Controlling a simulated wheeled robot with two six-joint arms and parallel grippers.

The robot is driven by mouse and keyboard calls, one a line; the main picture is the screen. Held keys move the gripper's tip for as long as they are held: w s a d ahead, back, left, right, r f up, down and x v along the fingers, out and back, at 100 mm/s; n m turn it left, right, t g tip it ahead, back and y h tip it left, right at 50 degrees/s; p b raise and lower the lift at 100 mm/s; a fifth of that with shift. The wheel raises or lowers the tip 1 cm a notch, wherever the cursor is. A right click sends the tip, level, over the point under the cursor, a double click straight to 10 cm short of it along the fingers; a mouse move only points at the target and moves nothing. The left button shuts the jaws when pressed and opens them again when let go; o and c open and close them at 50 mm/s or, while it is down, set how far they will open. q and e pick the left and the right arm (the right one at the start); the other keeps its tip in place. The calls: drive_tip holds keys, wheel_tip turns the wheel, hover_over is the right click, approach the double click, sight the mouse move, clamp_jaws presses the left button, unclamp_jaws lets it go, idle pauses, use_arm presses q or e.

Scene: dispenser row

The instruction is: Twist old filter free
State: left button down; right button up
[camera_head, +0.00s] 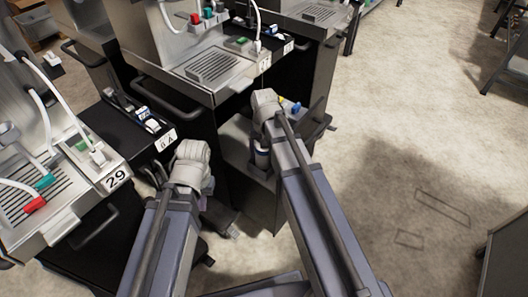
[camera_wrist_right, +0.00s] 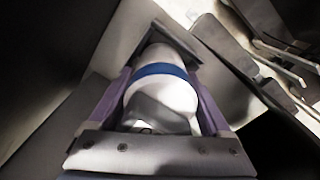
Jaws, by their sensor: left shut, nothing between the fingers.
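The old filter (camera_wrist_right: 160,92), a white cylinder with a blue band, lies between the purple fingers of my right gripper (camera_wrist_right: 165,105) in the right wrist view. Both fingers appear to press on its sides. The right fingertips are mostly hidden there by the arm. My left gripper (camera_head: 205,190) is shut and empty at the end of the left arm, low in front of the cabinets and left of the filter. Its fingers are largely hidden.
Dispenser 29 (camera_head: 60,190) stands at the left, with hoses and red and green fittings. A black shelf (camera_head: 125,125) with small parts lies between the dispensers. A blue-topped item (camera_head: 291,107) sits just right of my right wrist.

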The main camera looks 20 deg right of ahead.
drive_tip(key=shift+o, duration=1.1)
